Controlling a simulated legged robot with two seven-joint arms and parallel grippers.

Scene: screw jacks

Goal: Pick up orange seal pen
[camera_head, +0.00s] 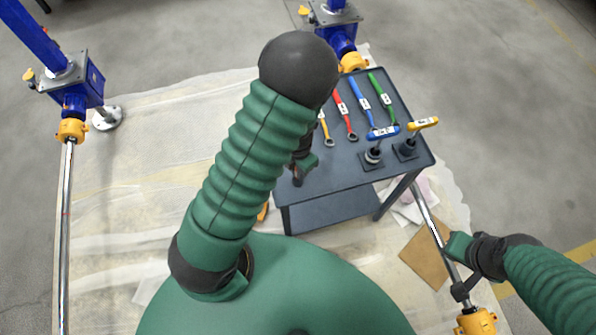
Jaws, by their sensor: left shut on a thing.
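The orange seal pen (325,127) is partly visible at the left end of a row of coloured pens on the dark table (330,179). My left gripper (299,170) is at the table's left side, just left of the pen's ring end. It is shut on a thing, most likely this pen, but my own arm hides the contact. My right gripper (461,285) is at the lower right, beside a chrome screw (437,229). Whether its fingers are open or shut is unclear.
Red (342,105), blue (361,100) and green (380,95) pens lie to the right. A blue-handled tool (382,132) and a yellow-handled tool (422,123) stand near the table's front right. Blue screw jacks (80,85) stand around. Cardboard (425,258) lies on the floor.

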